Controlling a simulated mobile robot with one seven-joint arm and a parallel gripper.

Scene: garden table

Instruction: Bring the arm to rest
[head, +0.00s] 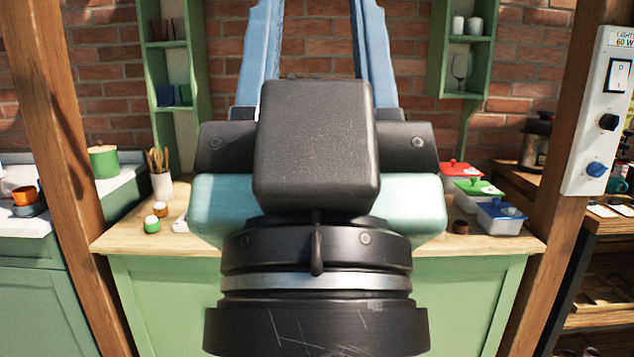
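My gripper (314,12) fills the middle of the head view, pointing up, in front of the green-fronted counter (150,310). Its two blue fingers stand well apart, with brick wall showing between them. The fingertips run up to or past the top edge, so I cannot see the very ends. Nothing shows between the visible parts of the fingers. My black wrist and pale teal hand hide the middle of the wooden counter top (115,238).
A green-lidded jar (152,222) and a utensil pot (162,187) are on the counter's left. Boxes with red (460,168), green (479,187) and blue (502,210) lids stand right. Wooden posts (62,130) (560,190) flank the counter. A switch panel (598,110) is on the right post.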

